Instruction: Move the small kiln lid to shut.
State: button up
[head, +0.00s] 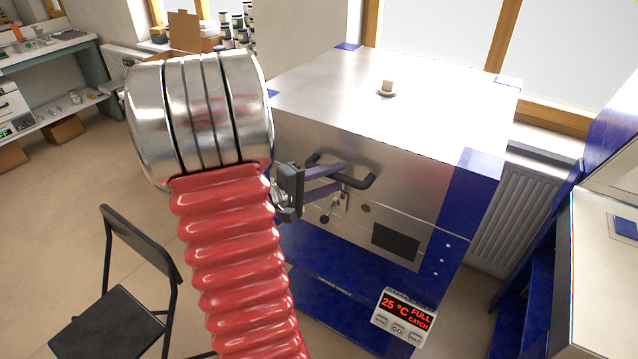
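The kiln lid (330,95) is a large brushed-metal top with blue corners, and a small pale knob-like piece on a round base sits on it. Its front carries a black bar handle (367,183). My gripper (343,178) comes in from the left at this handle. Its two purple-grey fingers are apart, with the handle at their tips; I cannot tell whether they touch it. My arm hides the lid's left part. The blue kiln body (330,265) is below. I cannot tell from this angle whether a gap stays between lid and body.
A control panel (404,316) on the kiln front reads 25 °C, FULL, CATCH. A black folding chair (115,320) stands at lower left. A radiator (507,220) and window are behind the kiln. A bench (605,260) is at right. Floor shows at left.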

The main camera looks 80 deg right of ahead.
jog(key=v, duration=1.3)
jog(key=shift+w+a, duration=0.25)
jog(key=shift+a, duration=0.05)
dwell(0.3)
jog(key=s+a+f+n+t+y, duration=0.1)
jog(key=a+f+n+y, duration=0.1)
jog(key=a+f+y, duration=0.4)
jog(key=w+a+f+n+t+y, duration=0.15)
jog(key=w+a+t, duration=0.3)
jog(key=a, duration=0.45)
jog(key=w+a+r+n+t+y, duration=0.25)
jog(key=w+a+t, duration=0.6)
jog(key=a, duration=0.65)
jog(key=w+a+r+n+t+y, duration=0.2)
jog(key=w+a+r, duration=0.1)
jog(key=a+r, duration=0.6)
jog(key=a, duration=0.2)
jog(key=shift+a+r+t, duration=0.15)
jog(key=shift+a+t, duration=0.15)
jog(key=shift+t, duration=0.1)
